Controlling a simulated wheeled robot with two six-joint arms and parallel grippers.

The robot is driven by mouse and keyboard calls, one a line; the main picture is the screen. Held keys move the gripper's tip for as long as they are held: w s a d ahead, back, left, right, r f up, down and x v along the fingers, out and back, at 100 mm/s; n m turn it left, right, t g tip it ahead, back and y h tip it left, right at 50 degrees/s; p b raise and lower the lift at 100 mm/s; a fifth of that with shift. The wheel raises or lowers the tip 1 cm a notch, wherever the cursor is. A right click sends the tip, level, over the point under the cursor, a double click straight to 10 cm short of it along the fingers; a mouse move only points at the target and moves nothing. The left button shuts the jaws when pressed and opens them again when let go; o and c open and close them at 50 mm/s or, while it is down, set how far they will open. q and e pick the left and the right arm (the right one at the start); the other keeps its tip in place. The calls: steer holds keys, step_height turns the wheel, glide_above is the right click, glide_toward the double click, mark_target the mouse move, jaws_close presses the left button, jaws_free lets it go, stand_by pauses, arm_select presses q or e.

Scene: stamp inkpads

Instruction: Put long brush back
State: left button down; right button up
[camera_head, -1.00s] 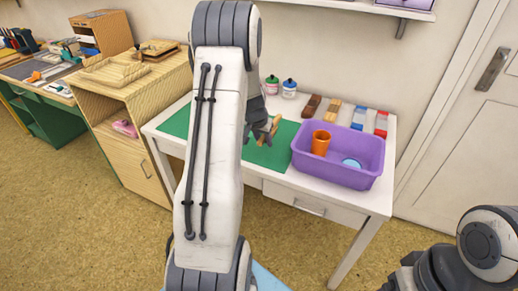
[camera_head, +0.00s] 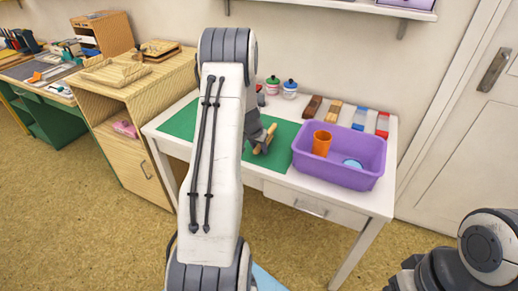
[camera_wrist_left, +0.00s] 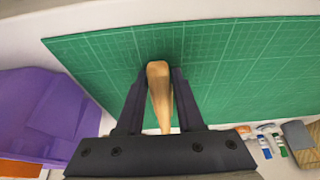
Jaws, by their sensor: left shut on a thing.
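My left gripper (camera_head: 260,141) is shut on a light wooden stick-like handle, likely the long brush (camera_head: 266,139), over the green cutting mat (camera_head: 180,122). In the left wrist view the wooden handle (camera_wrist_left: 160,95) sits between the two dark fingers of the gripper (camera_wrist_left: 163,80), its rounded end outward. No bristles can be made out. An orange cup (camera_head: 321,143) stands in the purple bin (camera_head: 338,174) to the right of the gripper. My right arm shows only in part at the lower right; its gripper is out of view.
A blue round item (camera_head: 352,163) lies in the bin. Two small jars (camera_head: 289,89), brown and tan blocks (camera_head: 333,110), and blue and red items (camera_head: 382,124) line the back of the white table (camera_head: 285,187). A wooden cabinet (camera_head: 125,150) stands left.

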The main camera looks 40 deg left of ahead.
arm_select(q)
steer(key=c, duration=0.5)
jaws_free()
steer(key=shift+c, duration=0.2)
